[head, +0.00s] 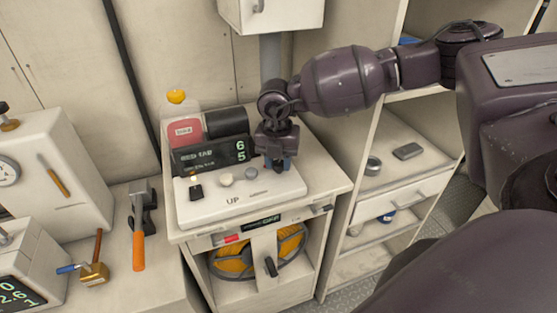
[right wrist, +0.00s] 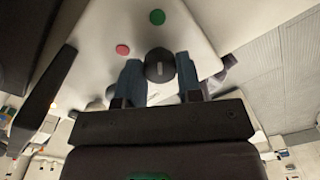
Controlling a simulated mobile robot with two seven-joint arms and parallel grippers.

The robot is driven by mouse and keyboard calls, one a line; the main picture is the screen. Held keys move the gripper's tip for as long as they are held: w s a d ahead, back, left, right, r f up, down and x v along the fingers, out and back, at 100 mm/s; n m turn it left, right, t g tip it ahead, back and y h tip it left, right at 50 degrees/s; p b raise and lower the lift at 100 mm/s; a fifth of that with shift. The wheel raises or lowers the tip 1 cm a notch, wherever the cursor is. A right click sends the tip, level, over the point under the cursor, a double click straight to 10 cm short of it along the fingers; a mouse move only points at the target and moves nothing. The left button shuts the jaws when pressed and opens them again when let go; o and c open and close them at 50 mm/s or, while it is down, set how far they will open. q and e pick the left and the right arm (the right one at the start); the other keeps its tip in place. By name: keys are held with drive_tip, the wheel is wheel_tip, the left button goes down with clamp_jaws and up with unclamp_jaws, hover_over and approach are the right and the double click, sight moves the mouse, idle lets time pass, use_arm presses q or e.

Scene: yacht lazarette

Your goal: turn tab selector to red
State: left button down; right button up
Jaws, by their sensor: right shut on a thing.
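The tab selector is a round black knob (right wrist: 158,66) with a short pale mark, seen in the right wrist view. A red dot (right wrist: 122,50) and a green dot (right wrist: 157,17) lie on the white panel around it. The pale mark runs roughly up and down, in line with the green dot. My right gripper (right wrist: 159,80) is shut on the knob, with one blue finger on each side. In the head view my right gripper (head: 279,162) reaches down onto the right end of the white control box (head: 232,207) and hides the knob. My left gripper is not in view.
A dark display (head: 210,155) reading "RED TAB" with digits stands behind the box's buttons. A bottle with pink contents (head: 184,131) stands behind it. A hammer (head: 138,230) and brass tool (head: 95,273) lie left. Shelves (head: 385,185) stand right.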

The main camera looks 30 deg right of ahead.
drive_tip(key=shift+n, duration=0.3)
drive_tip(key=n+b, duration=0.2)
drive_tip(key=n, duration=0.3)
drive_tip(key=shift+f, duration=0.1)
drive_tip(key=n+b, duration=0.1)
drive_tip(key=n, duration=0.4)
drive_tip(key=shift+n+b, duration=0.3)
drive_tip(key=shift+b, duration=0.05)
drive_tip(key=n+b, duration=0.1)
drive_tip(key=n, duration=0.3)
drive_tip(key=shift+d+n, duration=0.1)
drive_tip(key=shift+n, duration=0.3)
drive_tip(key=shift+b, duration=0.3)
drive_tip(key=o, duration=0.9)
